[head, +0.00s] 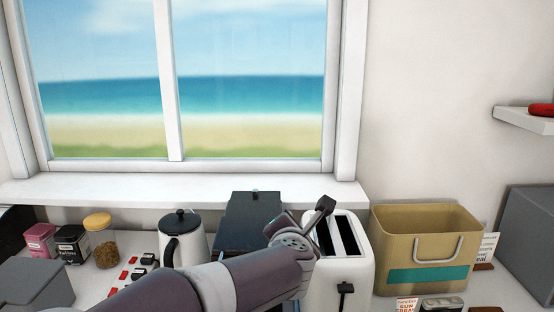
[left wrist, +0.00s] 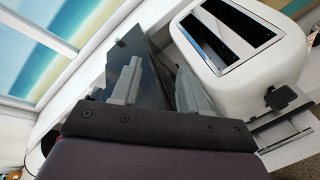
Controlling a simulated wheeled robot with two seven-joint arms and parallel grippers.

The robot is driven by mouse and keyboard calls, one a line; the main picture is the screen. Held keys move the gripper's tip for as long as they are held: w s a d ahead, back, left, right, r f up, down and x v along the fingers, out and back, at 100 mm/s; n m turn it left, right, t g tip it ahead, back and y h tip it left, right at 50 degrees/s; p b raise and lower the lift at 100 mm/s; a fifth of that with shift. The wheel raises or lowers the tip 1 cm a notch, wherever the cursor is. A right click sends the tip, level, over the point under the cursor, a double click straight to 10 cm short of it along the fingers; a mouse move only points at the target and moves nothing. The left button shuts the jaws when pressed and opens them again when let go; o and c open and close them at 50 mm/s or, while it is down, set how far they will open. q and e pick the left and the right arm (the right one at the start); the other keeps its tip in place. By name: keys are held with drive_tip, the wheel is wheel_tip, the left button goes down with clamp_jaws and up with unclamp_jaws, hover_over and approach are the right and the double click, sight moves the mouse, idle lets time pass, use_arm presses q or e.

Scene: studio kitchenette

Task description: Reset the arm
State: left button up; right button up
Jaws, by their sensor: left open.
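My left arm reaches in from the lower left in the head view, and its gripper (head: 302,215) is beside the white toaster (head: 358,270), on the toaster's left. In the left wrist view the two grey fingers of this gripper (left wrist: 158,82) stand apart with nothing held between them. The toaster (left wrist: 215,65) fills the upper right of that view, with its dark slots and lever showing. A dark box-like object (head: 250,215) stands just behind and left of the gripper, partly hidden by it. I cannot tell whether the fingers touch the toaster. My right gripper is not in view.
A white kettle (head: 184,240), a cork-lidded jar (head: 104,243) and small tins (head: 72,243) stand to the left. A tan crate (head: 425,226) is right of the toaster. The window sill (head: 120,191) runs behind. Small cards and packets lie at the lower right.

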use_arm(q)
drive_tip(key=s+a+f+m+g+h, duration=0.1)
drive_tip(key=s+f+m+g+h, duration=0.2)
drive_tip(key=f+m, duration=0.5)
drive_tip(key=s+a+f+m+g, duration=0.25)
drive_tip(key=s+f+m, duration=0.35)
drive_tip(key=m, duration=0.4)
drive_tip(key=s+a+f+m+g+y, duration=0.2)
drive_tip(key=s+a+f, duration=0.3)
drive_tip(key=s+a, duration=0.3)
drive_tip(key=s+a+f+m+g+y, duration=0.2)
drive_tip(key=s+a+f+m+g, duration=0.3)
drive_tip(key=s+a, duration=0.3)
drive_tip(key=shift+s+a+f+m, duration=0.15)
drive_tip(key=shift+a+f+m, duration=0.3)
drive_tip(key=shift+a, duration=0.7)
